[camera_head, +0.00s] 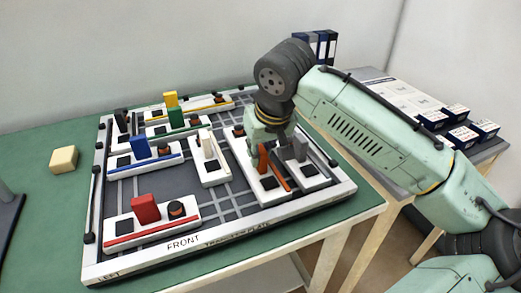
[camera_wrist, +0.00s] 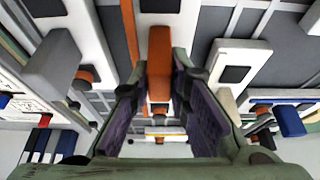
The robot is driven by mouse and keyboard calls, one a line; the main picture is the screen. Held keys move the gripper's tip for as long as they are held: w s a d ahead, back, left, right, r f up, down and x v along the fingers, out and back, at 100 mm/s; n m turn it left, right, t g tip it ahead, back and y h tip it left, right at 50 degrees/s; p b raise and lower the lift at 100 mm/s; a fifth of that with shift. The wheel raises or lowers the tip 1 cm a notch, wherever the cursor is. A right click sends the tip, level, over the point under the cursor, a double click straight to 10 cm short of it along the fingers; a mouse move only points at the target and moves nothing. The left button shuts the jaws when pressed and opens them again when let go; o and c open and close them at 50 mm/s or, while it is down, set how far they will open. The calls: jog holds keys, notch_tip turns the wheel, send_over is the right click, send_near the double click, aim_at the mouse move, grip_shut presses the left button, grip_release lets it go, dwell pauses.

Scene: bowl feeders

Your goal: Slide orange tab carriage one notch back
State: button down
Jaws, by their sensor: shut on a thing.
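The orange tab (camera_head: 262,160) stands upright on a white carriage (camera_head: 268,190) at the right side of the grey board. My gripper (camera_head: 264,143) reaches down from above and hides the tab's top. In the wrist view the orange tab (camera_wrist: 159,60) lies between the two purple-padded fingers of my gripper (camera_wrist: 156,88), which are shut on it. The grey tab (camera_head: 300,147) stands on another white carriage just right of the orange one. My gripper and wrist hide part of both carriages' far ends.
The grid board (camera_head: 225,215) holds several other carriages. A white tab (camera_head: 207,147) stands left of the orange one, with a blue tab (camera_head: 140,146) and a red tab (camera_head: 146,208) further left. A yellow block (camera_head: 63,159) lies on the green table (camera_head: 40,215).

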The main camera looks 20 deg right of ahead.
dwell(0.4)
jog(key=p, duration=0.2)
send_over(242, 139)
jog(key=s, duration=0.2)
jog(key=shift+s+d, duration=0.1)
jog(key=shift+s, duration=0.05)
jog(key=c, duration=1.5)
grip_release()
jog(key=v, duration=1.2)
jog(key=shift+s, duration=0.1)
jog(key=shift+s, duration=0.1)
